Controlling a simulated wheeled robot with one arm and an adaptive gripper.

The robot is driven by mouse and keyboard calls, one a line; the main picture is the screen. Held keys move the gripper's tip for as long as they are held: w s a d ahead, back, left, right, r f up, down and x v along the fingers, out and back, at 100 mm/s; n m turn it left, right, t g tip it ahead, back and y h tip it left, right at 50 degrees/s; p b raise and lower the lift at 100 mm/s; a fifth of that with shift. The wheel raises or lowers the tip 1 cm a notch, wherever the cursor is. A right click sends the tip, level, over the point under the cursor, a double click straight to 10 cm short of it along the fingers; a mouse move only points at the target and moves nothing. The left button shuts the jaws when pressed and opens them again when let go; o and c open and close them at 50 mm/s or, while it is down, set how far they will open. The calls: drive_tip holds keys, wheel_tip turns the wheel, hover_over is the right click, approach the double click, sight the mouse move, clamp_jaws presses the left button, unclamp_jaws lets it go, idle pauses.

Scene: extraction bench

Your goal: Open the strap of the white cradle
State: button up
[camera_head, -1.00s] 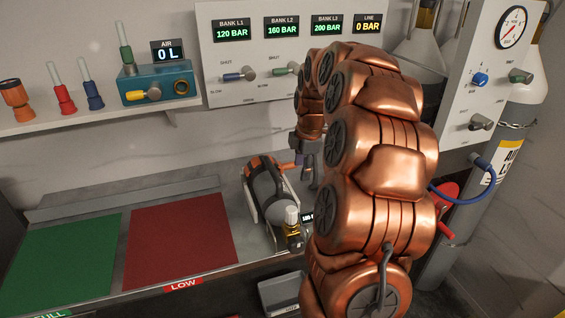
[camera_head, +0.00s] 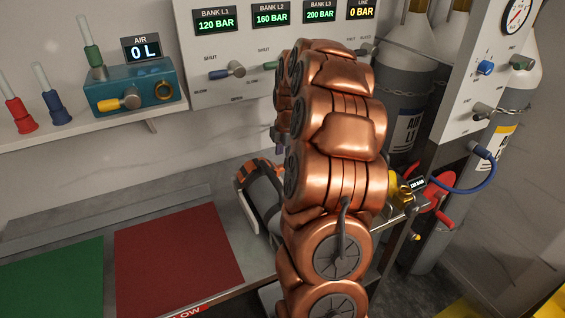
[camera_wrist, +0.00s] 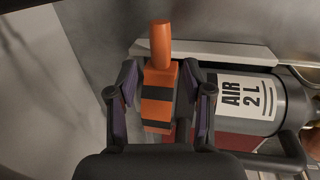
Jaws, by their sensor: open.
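A grey cylinder (camera_head: 266,196) lies in the white cradle (camera_head: 246,203) on the bench, partly hidden behind my arm. An orange and black strap (camera_head: 256,166) crosses its far end. In the wrist view the strap (camera_wrist: 157,112) looks like an orange block with a black band, and an orange lever (camera_wrist: 161,45) stands up from it. The cylinder's "AIR 2 L" label (camera_wrist: 246,103) is to the right. My gripper (camera_wrist: 160,77) is open, with one finger on each side of the strap block and lever base. I cannot tell whether the fingers touch it. The head view mostly hides my gripper.
A green mat (camera_head: 52,278) and a red mat (camera_head: 178,258) lie left of the cradle. A gauge panel (camera_head: 230,60) and a shelf with a blue AIR box (camera_head: 135,92) are behind. Tall cylinders (camera_head: 402,100) and a blue hose (camera_head: 465,187) are at the right.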

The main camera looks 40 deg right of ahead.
drive_tip(key=f, duration=0.4)
drive_tip(key=shift+w+d+p, duration=0.15)
drive_tip(key=shift+w+p, duration=0.15)
drive_tip(key=shift+p, duration=0.05)
clamp_jaws()
idle(0.3)
